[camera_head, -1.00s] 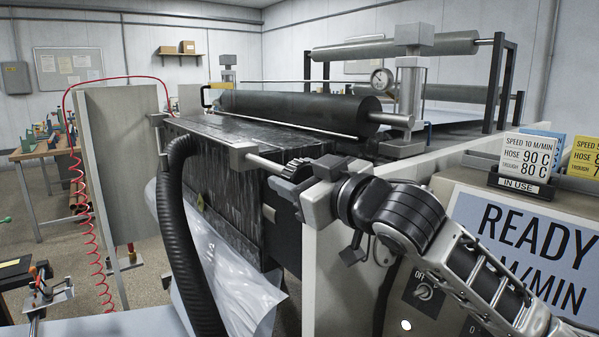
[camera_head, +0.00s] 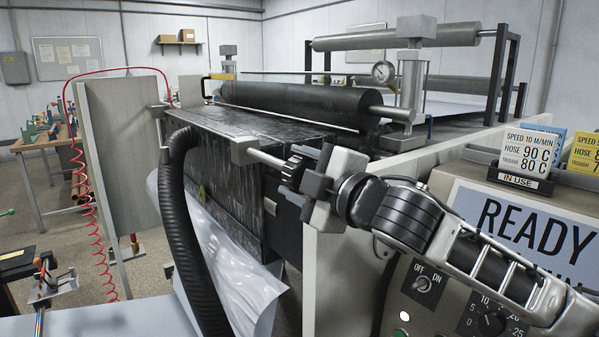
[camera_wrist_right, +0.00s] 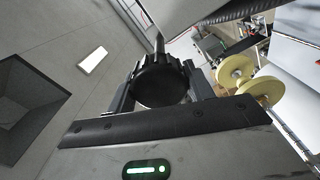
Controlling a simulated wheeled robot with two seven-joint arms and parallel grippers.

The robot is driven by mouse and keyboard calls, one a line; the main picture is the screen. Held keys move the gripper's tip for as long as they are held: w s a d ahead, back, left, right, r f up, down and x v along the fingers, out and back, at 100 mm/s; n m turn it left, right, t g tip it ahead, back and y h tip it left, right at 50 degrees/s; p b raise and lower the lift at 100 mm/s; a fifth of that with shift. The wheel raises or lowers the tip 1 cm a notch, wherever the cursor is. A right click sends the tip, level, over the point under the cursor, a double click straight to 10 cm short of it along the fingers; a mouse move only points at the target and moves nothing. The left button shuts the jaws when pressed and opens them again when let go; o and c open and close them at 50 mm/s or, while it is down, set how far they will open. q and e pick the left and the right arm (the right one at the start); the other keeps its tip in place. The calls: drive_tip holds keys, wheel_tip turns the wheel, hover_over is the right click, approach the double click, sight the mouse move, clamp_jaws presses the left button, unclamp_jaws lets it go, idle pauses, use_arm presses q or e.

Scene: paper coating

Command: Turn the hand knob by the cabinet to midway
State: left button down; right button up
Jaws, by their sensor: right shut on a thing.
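The hand knob (camera_head: 293,169) is black and ribbed, on the end of a metal shaft at the near corner of the dark trough. My right gripper (camera_head: 308,176) reaches it from the right and is shut on it. In the right wrist view the knob (camera_wrist_right: 160,82) sits between the two dark fingers of the gripper (camera_wrist_right: 165,90), face towards the camera, with its shaft running up behind it. The fingers cover part of its rim. I see no mark that tells how far it is turned. My left gripper is not in view.
A grey side panel (camera_head: 345,260) stands below my right wrist. A control panel with an OFF/ON switch (camera_head: 423,284) and a dial (camera_head: 492,322) lies beneath my forearm. A black hose (camera_head: 176,215) and a roller (camera_head: 300,105) are left of and behind the knob.

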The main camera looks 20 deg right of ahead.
drive_tip(key=n, duration=0.5)
drive_tip(key=shift+n, duration=0.4)
idle(0.4)
drive_tip(key=o, duration=1)
